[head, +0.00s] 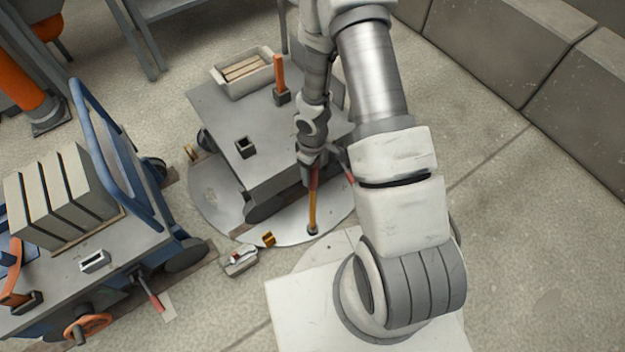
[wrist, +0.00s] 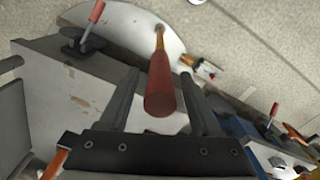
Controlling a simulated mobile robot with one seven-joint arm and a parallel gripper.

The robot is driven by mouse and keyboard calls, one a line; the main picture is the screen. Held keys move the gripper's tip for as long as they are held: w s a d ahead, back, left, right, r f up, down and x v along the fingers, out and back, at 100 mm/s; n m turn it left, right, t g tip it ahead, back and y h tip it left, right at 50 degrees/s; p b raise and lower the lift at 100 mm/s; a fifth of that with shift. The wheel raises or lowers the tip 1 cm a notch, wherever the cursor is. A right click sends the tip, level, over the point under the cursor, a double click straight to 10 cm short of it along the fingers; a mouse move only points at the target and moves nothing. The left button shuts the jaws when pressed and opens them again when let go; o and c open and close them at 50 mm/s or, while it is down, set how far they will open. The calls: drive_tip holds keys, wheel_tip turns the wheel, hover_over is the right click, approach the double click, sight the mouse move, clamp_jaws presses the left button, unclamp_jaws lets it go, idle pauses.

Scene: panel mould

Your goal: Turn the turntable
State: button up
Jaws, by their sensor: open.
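The turntable (head: 208,205) is a round pale grey disc at floor level with a grey cart standing on it. It also shows at the top of the wrist view (wrist: 125,15). A bar with a yellow-orange shaft (head: 312,210) and a red grip stands up from the disc near its front edge. My gripper (head: 315,172) is at the top of this bar, pointing down. In the wrist view, the red grip (wrist: 160,92) lies between the two open fingers of my gripper (wrist: 157,85), with a visible gap on both sides. My arm hides part of the cart and disc.
The grey cart (head: 215,105) carries a pale box (head: 242,74) of bars and an orange-handled post (head: 280,80). A small latch-like device (head: 240,260) sits beside the disc's front edge. A blue cart (head: 120,245) with grey slabs stands left. A block wall (head: 520,50) borders the right.

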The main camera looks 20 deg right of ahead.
drive_tip(key=shift+f+b, duration=0.45)
drive_tip(key=shift+f, duration=1.25)
clamp_jaws()
